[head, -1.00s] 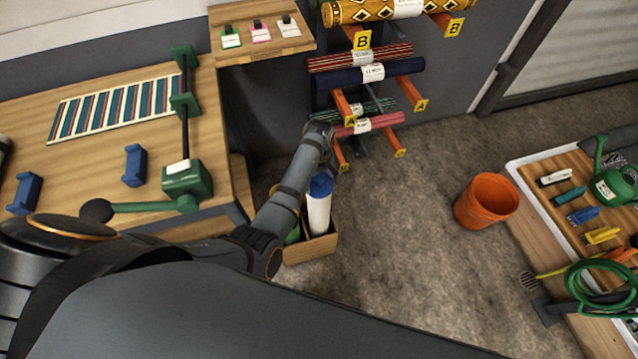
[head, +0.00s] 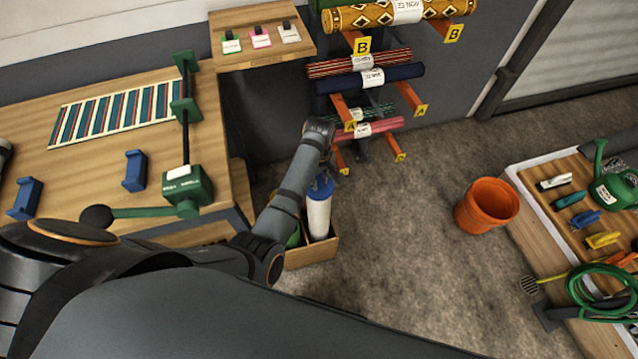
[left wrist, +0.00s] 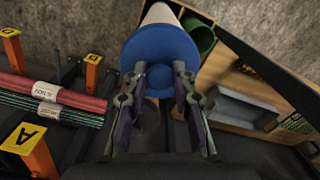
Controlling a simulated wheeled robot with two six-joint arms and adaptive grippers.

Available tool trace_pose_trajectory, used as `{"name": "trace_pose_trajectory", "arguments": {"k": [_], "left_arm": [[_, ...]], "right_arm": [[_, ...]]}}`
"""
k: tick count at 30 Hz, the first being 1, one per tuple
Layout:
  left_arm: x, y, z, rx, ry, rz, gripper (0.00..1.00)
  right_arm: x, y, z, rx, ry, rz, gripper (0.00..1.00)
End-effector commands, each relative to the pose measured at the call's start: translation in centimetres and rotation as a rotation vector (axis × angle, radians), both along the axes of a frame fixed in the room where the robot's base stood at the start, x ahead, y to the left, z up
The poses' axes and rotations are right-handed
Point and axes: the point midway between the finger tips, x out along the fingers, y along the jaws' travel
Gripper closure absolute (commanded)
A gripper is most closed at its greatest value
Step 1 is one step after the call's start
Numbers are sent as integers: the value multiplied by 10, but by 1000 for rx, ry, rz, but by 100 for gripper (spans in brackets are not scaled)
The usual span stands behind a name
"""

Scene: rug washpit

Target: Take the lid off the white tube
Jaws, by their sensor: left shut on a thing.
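The white tube (head: 319,218) stands upright in a wooden box on the floor, beside the bench. Its blue lid (head: 320,188) is at the tube's top, partly covered by my left arm in the head view. In the left wrist view the lid (left wrist: 160,48) is a wide blue disc with a raised middle, and the white tube (left wrist: 160,13) shows behind it. My left gripper (left wrist: 159,79) is shut on the lid's raised middle, one finger on each side. I cannot see any gap between lid and tube. My right gripper is not in view.
The wooden box (head: 318,252) also holds a green tube (left wrist: 201,36). A rack with rolled rugs (head: 372,76) and orange arms is close behind my left arm. An orange bucket (head: 486,205) stands on open floor to the right. The workbench (head: 85,165) is at left.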

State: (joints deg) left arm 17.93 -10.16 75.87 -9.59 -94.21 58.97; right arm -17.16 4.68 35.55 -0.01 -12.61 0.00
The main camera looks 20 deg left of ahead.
Motion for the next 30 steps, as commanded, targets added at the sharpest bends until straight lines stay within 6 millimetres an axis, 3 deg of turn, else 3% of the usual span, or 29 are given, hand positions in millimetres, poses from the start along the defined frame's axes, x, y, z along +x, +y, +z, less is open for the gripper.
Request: {"name": "trace_pose_trajectory", "arguments": {"k": [7,12,19,30], "left_arm": [[-44,24,64,1,-7,3,100],[-85,46,83,5,-3,2,100],[-117,63,102,4,-3,1,100],[-123,66,103,1,-3,0,100]], "right_arm": [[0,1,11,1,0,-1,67],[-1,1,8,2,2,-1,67],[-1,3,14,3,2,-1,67],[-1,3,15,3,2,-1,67]]}}
